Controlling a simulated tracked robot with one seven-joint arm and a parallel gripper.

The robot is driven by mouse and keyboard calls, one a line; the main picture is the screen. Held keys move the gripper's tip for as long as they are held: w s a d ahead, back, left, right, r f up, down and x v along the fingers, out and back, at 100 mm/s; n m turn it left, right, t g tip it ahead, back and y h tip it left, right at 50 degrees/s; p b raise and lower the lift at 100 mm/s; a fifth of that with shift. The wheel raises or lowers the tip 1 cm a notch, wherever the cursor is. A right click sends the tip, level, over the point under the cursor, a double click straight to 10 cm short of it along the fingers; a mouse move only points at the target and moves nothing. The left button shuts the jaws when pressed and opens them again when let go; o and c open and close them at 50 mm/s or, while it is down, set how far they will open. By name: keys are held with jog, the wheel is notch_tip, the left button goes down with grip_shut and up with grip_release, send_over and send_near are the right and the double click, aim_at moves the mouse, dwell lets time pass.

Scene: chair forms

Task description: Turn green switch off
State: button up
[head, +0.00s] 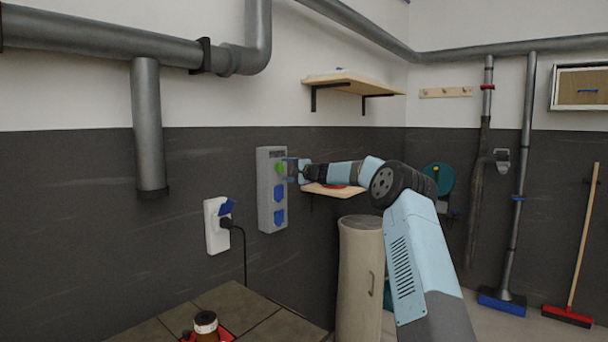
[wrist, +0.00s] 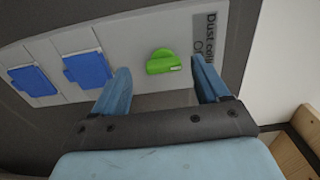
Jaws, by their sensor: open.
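The green switch (wrist: 163,62) is a rounded knob on a grey wall panel (head: 264,208), beside a label that partly reads "Dust coll". The green switch also shows in the head view (head: 280,168), at the panel's upper part. My gripper (head: 289,168) is at the end of the outstretched arm, close in front of the switch. In the wrist view my gripper (wrist: 163,82) is open, with one blue finger to the left of the switch and one to the right. The fingers look empty. I cannot tell whether either finger touches the switch.
Two blue socket covers (wrist: 87,69) sit on the same panel. A white socket (head: 215,240) with a plugged black cable is on the wall to the left. A wooden shelf (head: 352,83) is above the arm and a lower shelf (head: 347,192) is just below it. A beige bin (head: 360,270) stands underneath.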

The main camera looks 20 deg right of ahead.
jog(key=v, duration=1.1)
jog(key=shift+a+f, duration=0.1)
jog(key=s+a+r+n+g, duration=0.1)
jog(key=s+a+n+g, duration=0.3)
jog(key=s+a, duration=0.65)
jog(key=s+a+n+g+h, duration=0.1)
jog(key=s+a+n+g, duration=0.1)
jog(key=s+a, duration=0.35)
jog(key=s+a+n+g+h, duration=0.1)
jog(key=s+a+n+h, duration=0.15)
jog(key=s, duration=0.65)
jog(key=s+d+f+h, duration=0.2)
jog(key=s+d, duration=0.1)
jog(key=s, duration=1.1)
jog(key=s+d+f+n+g+h, duration=0.1)
jog(key=s+d+f+h, duration=0.1)
jog(key=s, duration=1.2)
jog(key=s+d+f+n+g+h, duration=0.1)
jog(key=s+d+f+h, duration=0.2)
jog(key=s, duration=1.1)
jog(key=shift+d+f, duration=0.75)
jog(key=shift+d, duration=0.6)
